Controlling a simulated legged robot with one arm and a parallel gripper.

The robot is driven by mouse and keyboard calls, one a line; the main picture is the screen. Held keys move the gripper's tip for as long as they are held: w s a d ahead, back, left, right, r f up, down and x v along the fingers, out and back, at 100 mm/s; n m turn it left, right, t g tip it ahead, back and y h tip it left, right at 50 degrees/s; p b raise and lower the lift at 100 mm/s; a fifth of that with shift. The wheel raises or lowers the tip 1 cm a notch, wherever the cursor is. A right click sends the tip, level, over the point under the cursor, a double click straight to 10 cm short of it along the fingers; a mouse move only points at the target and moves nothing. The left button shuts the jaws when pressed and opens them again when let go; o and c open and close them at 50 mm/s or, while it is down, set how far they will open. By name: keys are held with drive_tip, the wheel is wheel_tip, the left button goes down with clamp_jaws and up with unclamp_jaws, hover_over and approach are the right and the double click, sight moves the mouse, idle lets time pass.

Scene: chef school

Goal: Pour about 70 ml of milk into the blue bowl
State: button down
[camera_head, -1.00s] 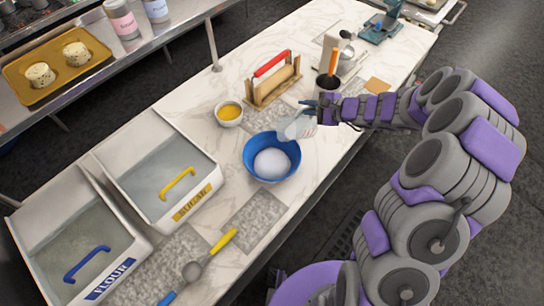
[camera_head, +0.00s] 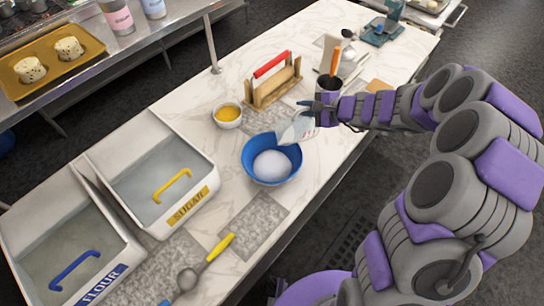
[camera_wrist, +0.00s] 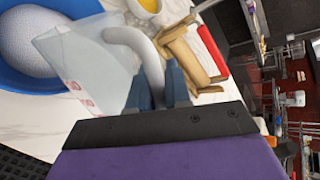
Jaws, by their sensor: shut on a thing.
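The blue bowl (camera_head: 247,160) stands on the marble counter with a rounded white mass (camera_head: 271,165) inside; both also show at the upper left of the wrist view, the bowl (camera_wrist: 70,83) being cut off there. My gripper (camera_head: 318,108) is at the bowl's upper right, shut on the handle of a clear jug (camera_head: 296,128). In the wrist view the dark fingers (camera_wrist: 163,88) close on the pale handle, and the jug (camera_wrist: 88,68) with red markings is tipped with its mouth over the bowl's rim. I cannot make out milk in the jug or a stream.
A small bowl of yellow liquid (camera_head: 228,115) and a wooden rack with a red handle (camera_head: 273,84) stand behind the blue bowl. The sugar bin (camera_head: 160,180) and flour bin (camera_head: 70,240) are at left. A yellow-handled scoop (camera_head: 205,262) lies in front.

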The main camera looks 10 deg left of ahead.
drive_tip(key=shift+s+b, duration=0.1)
drive_tip(key=shift+b, duration=0.25)
drive_tip(key=shift+s+a+n+h+b, duration=0.2)
drive_tip(key=shift+n+h+b, duration=0.1)
drive_tip(key=shift+b, duration=0.5)
idle(0.7)
drive_tip(key=shift+s+a+r+n+t+b, duration=0.3)
drive_tip(key=shift+s+a+r+t+b, duration=0.25)
drive_tip(key=shift+b, duration=0.8)
drive_tip(key=shift+f, duration=0.1)
drive_tip(key=shift+w+d+p, duration=0.2)
drive_tip(key=shift+p, duration=0.55)
drive_tip(key=shift+w+d+f+g+p, duration=0.1)
drive_tip(key=shift+w+d+g+p, duration=0.2)
drive_tip(key=shift+p, duration=0.6)
drive_tip(key=w+d+m+g+p, duration=0.1)
drive_tip(key=p, duration=0.3)
drive_tip(key=shift+m+y, duration=0.3)
drive_tip(key=shift+y, duration=0.1)
drive_tip(key=shift+w+d+f, duration=0.1)
drive_tip(key=shift+f, duration=0.2)
drive_tip(key=shift+p, duration=0.35)
